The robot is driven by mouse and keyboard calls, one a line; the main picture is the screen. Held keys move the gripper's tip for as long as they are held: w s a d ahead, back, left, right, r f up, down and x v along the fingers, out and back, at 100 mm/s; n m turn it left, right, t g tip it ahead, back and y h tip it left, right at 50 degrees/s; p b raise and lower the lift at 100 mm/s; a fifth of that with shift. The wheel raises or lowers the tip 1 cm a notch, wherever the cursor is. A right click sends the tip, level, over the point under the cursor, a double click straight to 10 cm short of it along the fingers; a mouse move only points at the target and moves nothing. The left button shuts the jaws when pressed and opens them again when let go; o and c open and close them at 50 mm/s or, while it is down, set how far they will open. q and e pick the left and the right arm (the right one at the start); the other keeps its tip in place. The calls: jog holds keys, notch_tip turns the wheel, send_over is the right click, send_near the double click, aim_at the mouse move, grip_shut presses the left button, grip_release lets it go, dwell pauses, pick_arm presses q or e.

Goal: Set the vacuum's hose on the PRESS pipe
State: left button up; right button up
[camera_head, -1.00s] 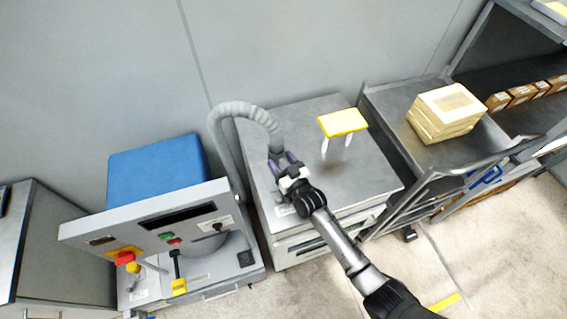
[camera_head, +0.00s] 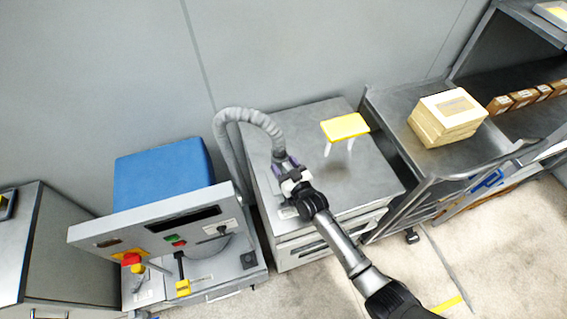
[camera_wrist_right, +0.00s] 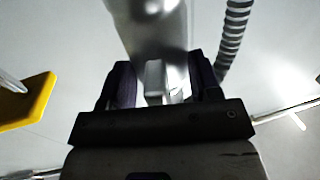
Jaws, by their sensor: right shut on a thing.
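The vacuum's grey ribbed hose (camera_head: 247,117) arches up from behind the control panel and comes down over the grey cabinet top to my right gripper (camera_head: 286,166). The right gripper is shut on the hose's end. In the right wrist view, the gripper's dark fingers (camera_wrist_right: 166,85) stand on both sides of a pale fitting, with a smooth grey cylinder beyond it. The ribbed hose (camera_wrist_right: 234,40) also shows there at the right. I cannot make out a PRESS label or tell whether the hose end touches a pipe. My left gripper is not in view.
A yellow plate on white legs (camera_head: 345,127) stands on the cabinet top (camera_head: 310,120), right of the gripper. A control panel (camera_head: 150,235) and blue box (camera_head: 163,175) are at the left. A cart (camera_head: 395,100) with pale boxes (camera_head: 446,117) is at the right.

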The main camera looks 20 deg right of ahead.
aim_at(283, 155)
jog(key=shift+s+d+r+p, duration=0.1)
jog(key=shift+s+r+p, duration=0.1)
jog(key=shift+r+p, duration=0.3)
jog(key=shift+w+r+p, duration=0.15)
jog(key=shift+r+p, duration=0.15)
jog(key=shift+r, duration=0.4)
jog(key=shift+r+p, duration=1.4)
jog(key=shift+r, duration=0.15)
jog(key=shift+f, duration=0.15)
